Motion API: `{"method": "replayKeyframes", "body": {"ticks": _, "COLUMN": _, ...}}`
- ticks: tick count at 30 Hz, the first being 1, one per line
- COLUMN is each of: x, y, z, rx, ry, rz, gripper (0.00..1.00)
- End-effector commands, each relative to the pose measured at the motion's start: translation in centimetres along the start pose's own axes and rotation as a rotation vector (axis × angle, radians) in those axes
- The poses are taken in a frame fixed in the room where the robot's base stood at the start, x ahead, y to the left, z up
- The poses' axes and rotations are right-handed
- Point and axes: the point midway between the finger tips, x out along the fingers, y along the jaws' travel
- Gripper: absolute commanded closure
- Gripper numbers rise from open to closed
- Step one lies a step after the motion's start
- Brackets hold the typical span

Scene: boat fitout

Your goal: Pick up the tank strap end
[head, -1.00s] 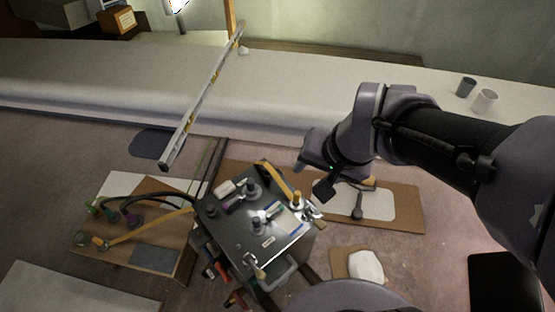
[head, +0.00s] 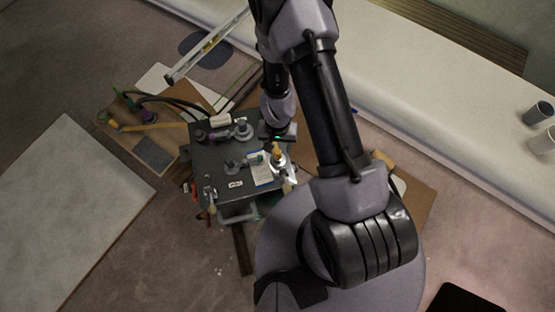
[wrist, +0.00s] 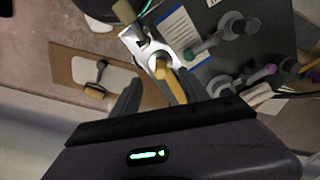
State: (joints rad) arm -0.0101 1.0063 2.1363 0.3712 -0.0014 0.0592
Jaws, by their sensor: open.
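The dark tank (head: 215,160) stands in the middle of the head view, with fittings on its top. A yellow strap end (wrist: 174,86) shows in the wrist view beside a silver metal fitting (wrist: 150,47). In the head view the yellow strap end (head: 277,151) is small, at the tank's right edge. My gripper (wrist: 174,90) is open, with one finger on either side of the yellow piece. I cannot tell whether they touch it. In the head view my gripper (head: 283,138) is low over the tank's right side, partly hidden by my arm.
A yellow strap (head: 158,126) runs over a wooden board (head: 172,157) left of the tank. Grey fittings (wrist: 228,30) and a paper label (wrist: 182,35) are close to my gripper. A white pad with a tool (wrist: 98,75) lies on cardboard. Two cups (head: 540,112) stand far right.

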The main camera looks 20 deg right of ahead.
Motion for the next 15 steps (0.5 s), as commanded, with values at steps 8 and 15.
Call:
{"method": "replayKeyframes", "body": {"ticks": 8, "x": 6.0, "y": 0.0, "z": -0.2, "rx": 0.001, "ry": 0.000, "rz": 0.000, "gripper": 0.48}}
{"method": "replayKeyframes", "body": {"ticks": 15, "x": 10.4, "y": -0.1, "z": -0.7, "rx": 0.000, "ry": 0.000, "rz": 0.000, "gripper": 0.48}}
